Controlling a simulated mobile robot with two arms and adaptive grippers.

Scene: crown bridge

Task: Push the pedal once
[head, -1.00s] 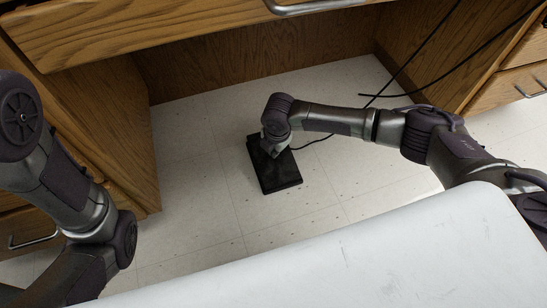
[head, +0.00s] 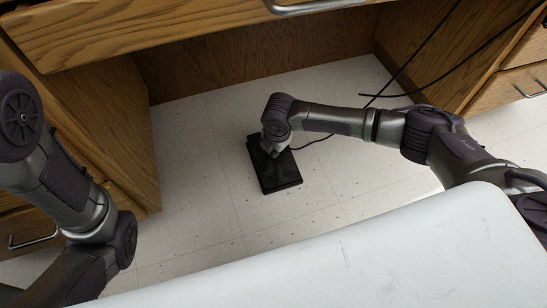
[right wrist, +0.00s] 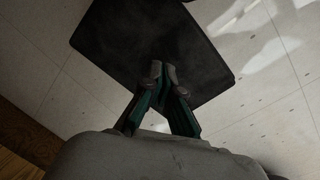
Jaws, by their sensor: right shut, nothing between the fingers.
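The black pedal (head: 279,176) lies flat on the tiled floor in front of the desk's knee space. It fills the upper middle of the right wrist view (right wrist: 120,38). My right gripper (head: 273,152) is shut and empty, pointing down over the far part of the pedal. In the right wrist view its fingertips (right wrist: 164,72) are together against the dark pedal surface; I cannot tell if they touch it. My left arm shows at the left of the head view, but its gripper is out of view.
A wooden desk (head: 200,25) with side cabinets (head: 95,120) surrounds the knee space. Black cables (head: 410,68) hang at the right, and one runs from the pedal. A white surface (head: 350,265) fills the bottom foreground. The floor (head: 195,190) around the pedal is clear.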

